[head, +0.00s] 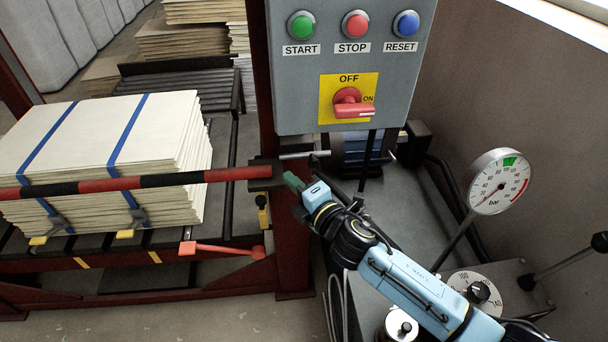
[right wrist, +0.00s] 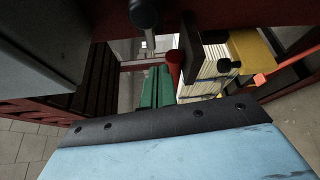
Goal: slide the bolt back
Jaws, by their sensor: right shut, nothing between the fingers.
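A silver bolt rod (head: 305,155) lies level at the right end of the red-and-black striped bar (head: 160,181), by the dark red post. A dark block (head: 264,174) stands at the bar's end. In the right wrist view a dark round-ended handle (right wrist: 145,14) hangs at the top; I cannot tell for sure that it belongs to the bolt. My right gripper (head: 290,180) is just below and in front of the rod, apart from it as far as I can see. Its green fingers are together and empty; they also show in the right wrist view (right wrist: 157,88). My left gripper is out of view.
A grey control box (head: 300,95) with buttons and a red switch (head: 350,105) hangs above the gripper. A strapped stack of boards (head: 100,150) lies behind the bar. A red lever (head: 225,249) sits low left. A pressure gauge (head: 497,182) stands right.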

